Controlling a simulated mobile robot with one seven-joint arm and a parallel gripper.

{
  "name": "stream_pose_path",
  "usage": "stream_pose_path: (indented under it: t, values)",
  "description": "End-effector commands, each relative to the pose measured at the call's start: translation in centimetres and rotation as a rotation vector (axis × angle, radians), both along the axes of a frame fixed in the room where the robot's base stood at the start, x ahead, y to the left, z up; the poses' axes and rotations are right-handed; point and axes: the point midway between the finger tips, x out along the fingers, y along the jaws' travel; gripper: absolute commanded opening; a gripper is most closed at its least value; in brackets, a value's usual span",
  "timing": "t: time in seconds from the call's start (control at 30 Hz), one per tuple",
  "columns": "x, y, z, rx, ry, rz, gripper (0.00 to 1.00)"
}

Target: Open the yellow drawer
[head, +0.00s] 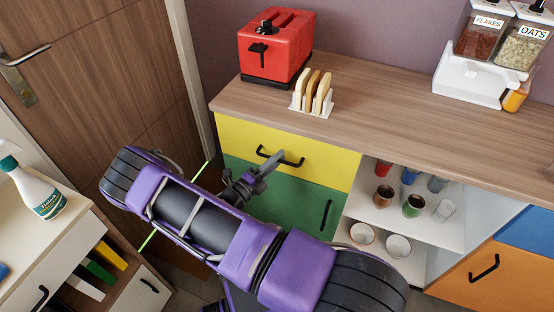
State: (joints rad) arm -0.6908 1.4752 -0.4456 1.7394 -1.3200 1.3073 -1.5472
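The yellow drawer (312,151) is in the head view, just under the wooden counter top, and looks shut, flush with the cabinet front. Its black bar handle (293,162) runs across the middle of the front. My gripper (271,162) is at the left half of this handle, with its grey fingers overlapping the bar in the picture. I cannot tell whether the fingers touch or enclose the handle, or how far apart they are. My purple arm covers the lower left of the cabinet.
A green door (300,203) with a black handle is below the drawer. Open shelves (374,212) with cups and bowls are to its right, then an orange front (510,283). A red toaster (270,50) and toast rack (312,96) stand on the counter (400,122). A white cabinet is at left.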

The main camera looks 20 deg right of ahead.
Motion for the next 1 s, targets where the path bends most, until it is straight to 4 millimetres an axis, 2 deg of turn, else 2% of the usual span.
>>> stream_pose_path:
  t: [0.07,0.2,0.23,1.0]
  values:
    - [-0.01,0.02,0.0,0.0,0.0,0.0,0.27]
    - [-0.01,0.03,0.0,0.0,0.0,0.0,0.02]
    - [0.0,0.03,0.01,0.0,0.0,0.0,0.0]
    - [0.01,0.07,0.02,0.0,-0.001,0.0,0.0]
